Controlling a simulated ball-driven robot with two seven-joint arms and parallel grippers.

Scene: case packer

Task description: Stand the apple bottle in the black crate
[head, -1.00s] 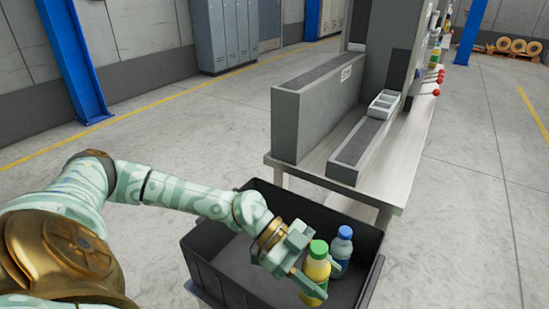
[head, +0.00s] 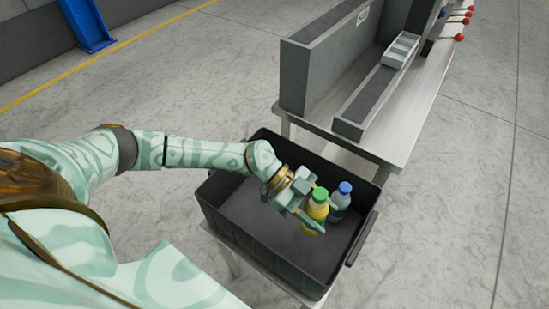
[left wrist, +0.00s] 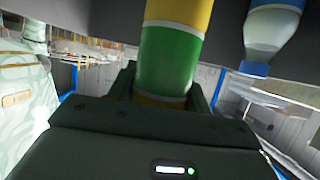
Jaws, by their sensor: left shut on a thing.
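The apple bottle (head: 317,211), yellow with a green cap, stands about upright inside the black crate (head: 272,243). My left gripper (head: 311,216) is shut around its body. The bottle also shows between the fingers in the left wrist view (left wrist: 169,58), upside down there. The fingers and the bottle's own body hide its base, so I cannot tell whether it touches the crate floor. My right gripper is not in view.
A blue-capped bottle (head: 341,200) stands in the crate close on the right of the apple bottle. The crate's left and front floor is bare. A metal table (head: 385,148) with grey machine parts (head: 368,103) stands behind the crate.

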